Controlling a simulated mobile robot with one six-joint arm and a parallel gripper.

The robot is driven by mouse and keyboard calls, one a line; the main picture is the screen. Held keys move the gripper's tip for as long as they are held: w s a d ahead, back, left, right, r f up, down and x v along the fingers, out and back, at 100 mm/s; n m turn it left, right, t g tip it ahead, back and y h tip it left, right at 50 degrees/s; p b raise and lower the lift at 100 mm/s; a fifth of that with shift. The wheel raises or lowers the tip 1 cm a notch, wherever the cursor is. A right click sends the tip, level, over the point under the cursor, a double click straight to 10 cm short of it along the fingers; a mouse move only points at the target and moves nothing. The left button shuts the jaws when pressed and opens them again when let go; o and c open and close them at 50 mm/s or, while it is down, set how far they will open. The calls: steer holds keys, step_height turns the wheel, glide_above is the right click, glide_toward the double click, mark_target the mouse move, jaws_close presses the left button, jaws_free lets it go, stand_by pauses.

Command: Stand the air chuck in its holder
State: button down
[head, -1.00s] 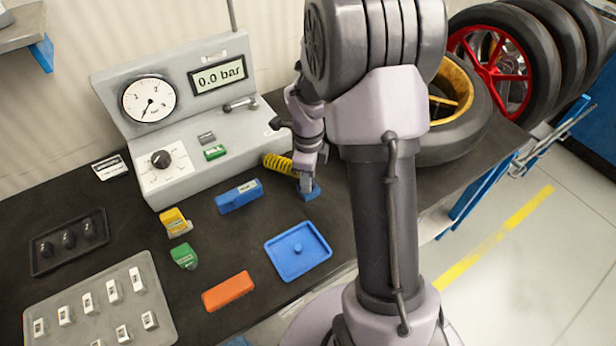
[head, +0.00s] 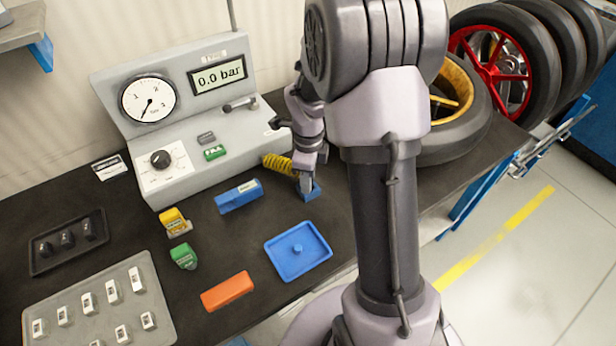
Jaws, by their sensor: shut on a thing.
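My gripper (head: 307,178) points down at the back of the bench, right of the test console. It is shut on the air chuck, which is mostly hidden by the fingers and my wrist. A yellow coiled hose (head: 277,165) runs to the gripper from the left. A small blue block (head: 312,194), which looks like the holder, sits on the bench directly under the gripper. The chuck's lower end is at or just above this block. I cannot tell whether it is seated inside.
The grey console (head: 190,125) with a gauge and a display reading 0.0 bar stands at the left. A blue case (head: 238,197), blue tray (head: 325,262), orange block (head: 228,291) and wheel (head: 462,135) surround the spot. Bare bench lies in front of the blue block.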

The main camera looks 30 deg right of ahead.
steer(key=shift+s+f, duration=0.1)
steer(key=c, duration=0.9)
jaws_free()
steer(key=shift+f, duration=0.1)
steer(key=shift+s+a, duration=0.1)
steer(key=shift+c, duration=1)
